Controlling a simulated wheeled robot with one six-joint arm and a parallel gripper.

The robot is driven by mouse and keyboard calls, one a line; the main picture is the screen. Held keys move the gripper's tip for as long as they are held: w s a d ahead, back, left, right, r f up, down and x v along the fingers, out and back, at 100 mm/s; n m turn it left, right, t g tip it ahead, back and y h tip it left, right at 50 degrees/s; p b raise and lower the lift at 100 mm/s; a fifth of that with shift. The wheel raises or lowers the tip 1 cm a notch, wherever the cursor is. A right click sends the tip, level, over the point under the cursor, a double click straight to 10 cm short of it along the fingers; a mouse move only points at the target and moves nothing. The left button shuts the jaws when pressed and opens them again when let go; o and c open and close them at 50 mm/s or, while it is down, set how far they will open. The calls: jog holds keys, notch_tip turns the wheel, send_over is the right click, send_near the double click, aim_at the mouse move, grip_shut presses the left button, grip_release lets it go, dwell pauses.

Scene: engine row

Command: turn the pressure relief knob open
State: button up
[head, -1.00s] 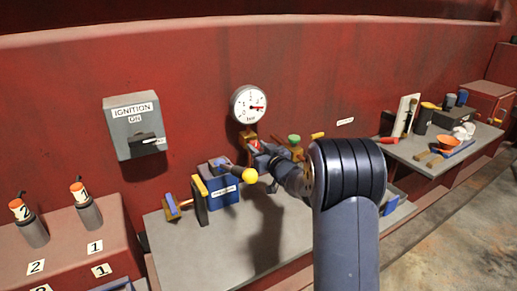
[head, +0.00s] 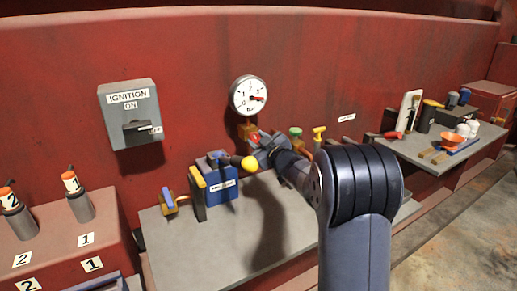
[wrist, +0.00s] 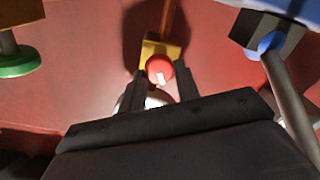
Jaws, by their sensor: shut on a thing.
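The pressure relief knob (wrist: 160,66) is red with a white mark and sits on a brass block (wrist: 175,50) in the wrist view. My gripper (wrist: 161,80) is shut on it, with one dark finger on each side. The white mark points toward the bottom of that view. In the head view my gripper (head: 262,146) reaches the red knob (head: 253,137) just below the round white pressure gauge (head: 248,95). The gauge's red needle points right. My arm and fingers partly cover the knob there.
A blue box (head: 224,190) with a lever ending in a yellow ball (head: 249,163) stands close left of my gripper. A green knob (head: 295,132) and a yellow handle (head: 319,130) are to the right. The front of the grey bench (head: 225,240) is clear.

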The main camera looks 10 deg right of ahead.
jog(key=n+b, duration=0.1)
jog(key=n, duration=0.1)
jog(key=n+b, duration=0.3)
jog(key=n, duration=0.1)
jog(key=shift+a+f+b, duration=0.1)
jog(key=shift+f+b, duration=0.2)
jog(key=shift+b, duration=0.1)
jog(key=n+b, duration=0.3)
jog(key=n, duration=0.3)
jog(key=shift+r, duration=0.1)
jog(key=o, duration=1)
jog(key=shift+c, duration=0.2)
jog(key=v, duration=1.1)
jog(key=shift+b, duration=0.4)
jog(key=shift+w+a, duration=0.1)
jog(key=shift+w, duration=0.05)
